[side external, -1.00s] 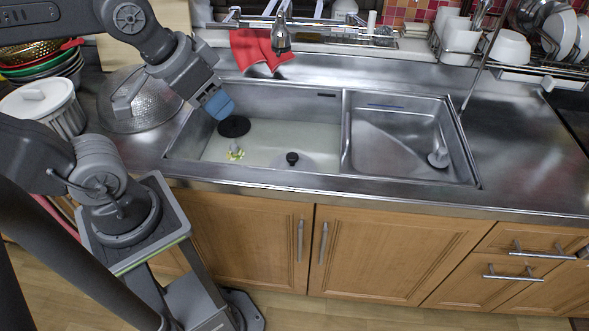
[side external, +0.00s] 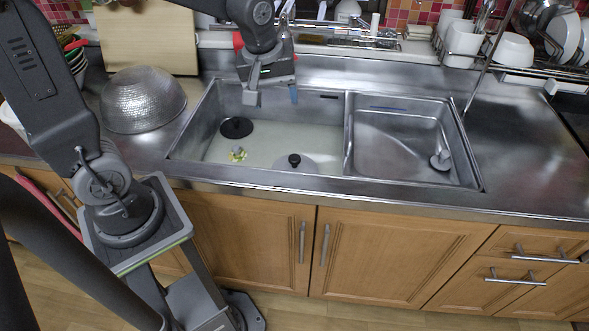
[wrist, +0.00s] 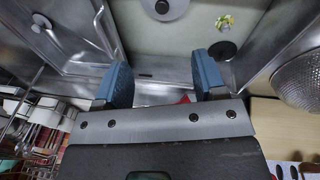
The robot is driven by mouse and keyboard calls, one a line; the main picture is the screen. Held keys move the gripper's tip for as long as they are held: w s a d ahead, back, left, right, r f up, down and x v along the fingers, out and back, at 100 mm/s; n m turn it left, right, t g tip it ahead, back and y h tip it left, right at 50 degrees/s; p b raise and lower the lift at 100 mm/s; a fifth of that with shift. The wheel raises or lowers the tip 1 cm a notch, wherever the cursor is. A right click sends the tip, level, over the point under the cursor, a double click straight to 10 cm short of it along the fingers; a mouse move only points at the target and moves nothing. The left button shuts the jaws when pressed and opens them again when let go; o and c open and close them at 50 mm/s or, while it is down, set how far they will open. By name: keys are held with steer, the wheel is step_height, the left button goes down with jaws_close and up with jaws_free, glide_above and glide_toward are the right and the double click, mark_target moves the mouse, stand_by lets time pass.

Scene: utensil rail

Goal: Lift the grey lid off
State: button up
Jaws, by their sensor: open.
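A grey, round lid with a black knob (side external: 294,160) lies low in the left sink basin, near its front edge. In the wrist view the grey lid (wrist: 165,9) shows at the top edge, partly cut off. I cannot tell what is under it. My gripper (side external: 269,97) hangs over the back of the left basin, pointing down, apart from the lid. In the wrist view my gripper (wrist: 164,80) has its two blue fingers spread, with nothing between them.
A black disc (side external: 236,127) and a small yellow-green item (side external: 238,154) are in the left basin. A divider (side external: 348,135) separates the right basin, which holds a grey piece (side external: 441,160). A hammered metal bowl (side external: 143,99) stands left; the right counter (side external: 520,135) is clear.

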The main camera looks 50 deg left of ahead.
steer(key=w+a+f+n+g, duration=0.25)
steer(key=w+f+n, duration=0.45)
steer(key=f, duration=0.4)
glide_toward(294, 157)
steer(key=shift+n, duration=0.4)
steer(key=f, duration=0.5)
steer(key=shift+s, duration=0.35)
steer(key=shift+w+a+f, duration=0.1)
steer(key=shift+w+f, duration=0.05)
steer(key=shift+f, duration=1.3)
steer(key=shift+w+a+f, duration=0.1)
steer(key=shift+w+f, duration=0.05)
steer(key=shift+f, duration=1.3)
steer(key=shift+c, duration=0.3)
steer(key=c, duration=0.9)
steer(key=shift+c, duration=0.2)
steer(key=shift+r, duration=0.15)
